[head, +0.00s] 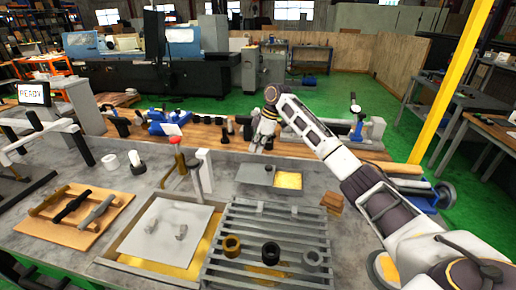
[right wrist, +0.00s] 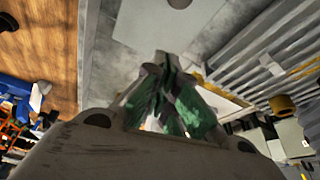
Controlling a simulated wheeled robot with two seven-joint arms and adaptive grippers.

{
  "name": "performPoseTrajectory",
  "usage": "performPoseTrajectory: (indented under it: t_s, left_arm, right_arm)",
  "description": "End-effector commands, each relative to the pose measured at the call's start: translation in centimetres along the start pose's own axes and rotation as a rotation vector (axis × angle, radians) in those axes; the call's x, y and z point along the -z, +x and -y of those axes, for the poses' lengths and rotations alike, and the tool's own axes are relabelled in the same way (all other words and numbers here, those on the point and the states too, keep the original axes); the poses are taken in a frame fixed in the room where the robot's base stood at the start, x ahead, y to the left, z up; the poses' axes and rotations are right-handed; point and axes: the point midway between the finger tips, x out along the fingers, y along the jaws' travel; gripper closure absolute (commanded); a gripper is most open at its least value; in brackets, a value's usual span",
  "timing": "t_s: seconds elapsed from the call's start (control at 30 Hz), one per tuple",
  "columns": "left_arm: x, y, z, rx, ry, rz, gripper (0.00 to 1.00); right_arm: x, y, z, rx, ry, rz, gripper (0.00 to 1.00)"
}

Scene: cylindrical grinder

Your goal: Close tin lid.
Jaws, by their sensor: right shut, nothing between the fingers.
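The tin (head: 288,181) is a shallow rectangular box on the grey bench, with its yellow inside showing at the right. A flat grey lid (head: 254,175) with a small dark knob lies over its left part, so the tin is partly open. In the right wrist view a grey plate that looks like the lid (right wrist: 150,28) lies beyond the fingers, with a dark round spot at the top edge. My right gripper (head: 259,147) is shut and empty, pointing down just behind the lid; its green-dark fingers (right wrist: 172,90) fill the wrist view's middle. Contact with the lid cannot be told. My left gripper is out of view.
A slatted grey rack (head: 268,222) with several dark and brass rings stands in front of the tin. A larger box with a white plate (head: 170,230) is left of it. A wooden block (head: 332,201) lies to the right. A white post (head: 204,172) stands left of the tin.

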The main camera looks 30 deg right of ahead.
Motion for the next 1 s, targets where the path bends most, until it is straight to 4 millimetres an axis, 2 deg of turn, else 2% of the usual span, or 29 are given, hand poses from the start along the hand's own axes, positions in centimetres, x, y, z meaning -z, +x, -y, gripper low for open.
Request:
performPoseTrajectory:
  t_s: [0.67,1.0]
  left_arm:
    - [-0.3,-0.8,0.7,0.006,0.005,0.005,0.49]
    - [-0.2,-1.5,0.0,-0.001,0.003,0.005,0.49]
  right_arm:
    - [0.0,8.4,0.1,0.003,0.001,0.001,1.0]
    - [-2.9,7.4,0.1,0.001,0.001,0.001,1.0]
